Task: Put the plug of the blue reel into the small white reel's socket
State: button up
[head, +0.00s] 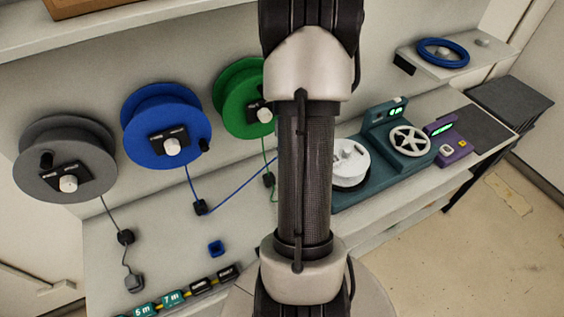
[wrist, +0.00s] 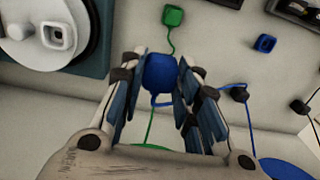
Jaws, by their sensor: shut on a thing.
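My gripper (wrist: 161,78) is shut on the blue plug (wrist: 160,72), which sits between its fingertips in the wrist view. The blue reel (head: 158,128) hangs on the back panel in the head view, and its blue cord runs through a black guide (head: 200,207) toward the right, behind my arm. The small white reel (head: 350,163) lies on the teal machine just right of my arm. In the wrist view the white reel (wrist: 82,22) is at the upper left, with a square white socket (wrist: 59,36) on it. The plug is apart from the socket. My arm hides the gripper in the head view.
A grey reel (head: 66,160) and a green reel (head: 245,97) hang beside the blue one. A green plug (wrist: 173,15) and a loose blue square piece (wrist: 265,43) lie on the bench. The teal machine (head: 378,190) carries a spoked wheel (head: 409,140); a purple device (head: 453,149) stands beside it.

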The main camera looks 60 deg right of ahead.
jog(key=s+d+p, duration=0.1)
jog(key=s+d, duration=0.5)
jog(key=d, duration=0.6)
jog(key=shift+s, duration=0.1)
jog(key=s+d+p, duration=0.1)
jog(key=s+d, duration=0.4)
jog(key=d, duration=0.5)
jog(key=shift+s+d+p, duration=0.15)
jog(key=shift+d+p, duration=0.15)
jog(key=shift+d, duration=0.05)
jog(key=w+a+b, duration=0.1)
jog(key=w+a, duration=0.2)
jog(key=a, duration=0.3)
jog(key=shift+a+f, duration=0.2)
jog(key=shift+f, duration=0.1)
dwell(0.7)
jog(key=shift+w, duration=0.1)
dwell(0.3)
jog(key=shift+f+b, duration=1.75)
jog(key=shift+f, duration=0.8)
jog(key=shift+f+b, duration=0.9)
jog(key=shift+f, duration=0.35)
